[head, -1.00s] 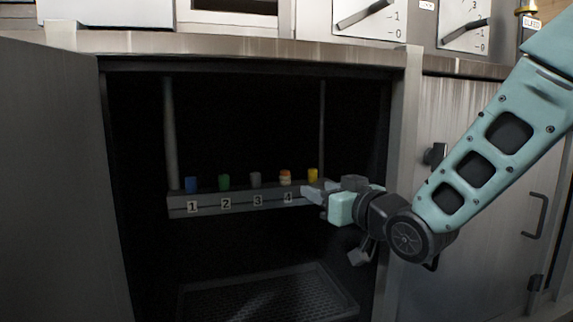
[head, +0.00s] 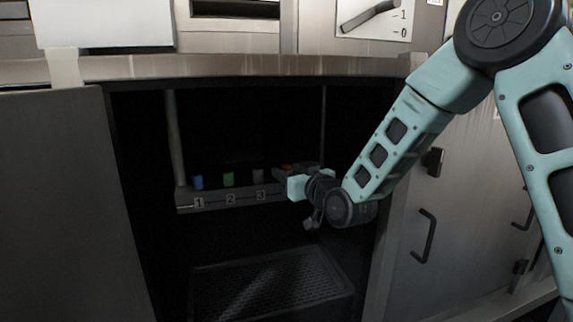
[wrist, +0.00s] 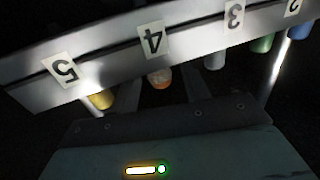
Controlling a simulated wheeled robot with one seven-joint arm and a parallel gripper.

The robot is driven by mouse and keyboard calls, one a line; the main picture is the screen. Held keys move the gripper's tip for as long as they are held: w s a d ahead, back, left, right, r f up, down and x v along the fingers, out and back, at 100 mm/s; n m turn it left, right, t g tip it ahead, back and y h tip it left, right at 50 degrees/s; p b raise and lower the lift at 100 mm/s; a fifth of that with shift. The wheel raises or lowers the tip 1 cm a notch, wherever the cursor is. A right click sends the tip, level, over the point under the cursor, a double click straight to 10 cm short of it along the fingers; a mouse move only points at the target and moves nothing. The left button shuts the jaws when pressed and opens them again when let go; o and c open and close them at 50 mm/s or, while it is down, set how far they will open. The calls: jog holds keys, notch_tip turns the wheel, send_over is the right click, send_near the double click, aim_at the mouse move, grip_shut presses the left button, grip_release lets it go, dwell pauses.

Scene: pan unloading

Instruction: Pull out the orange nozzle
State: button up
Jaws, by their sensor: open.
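The orange nozzle (wrist: 160,78) sits at label 4 on the rack (wrist: 110,62), between the yellow one and the grey one. Only a small orange bit of the nozzle (head: 286,167) shows in the head view, behind my gripper (head: 284,178). My gripper is open and empty at the rack. In the wrist view the fingers of my gripper (wrist: 164,90) point toward the rack, one on each side of the orange nozzle in the picture. I cannot tell whether they touch it.
Yellow (wrist: 101,99), grey (wrist: 215,60), green (head: 228,179) and blue (head: 197,182) nozzles share the rack. The cabinet is dark inside, with a perforated tray (head: 330,284) below. An open door (head: 65,190) stands at left. The right cabinet edge is close to my arm.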

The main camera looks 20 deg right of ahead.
aim_at(286, 166)
jog(key=shift+x, duration=0.9)
grip_shut()
jog(key=shift+r+p, duration=0.4)
jog(key=shift+r, duration=0.45)
jog(key=shift+r+p, duration=1)
jog(key=shift+r, duration=1.15)
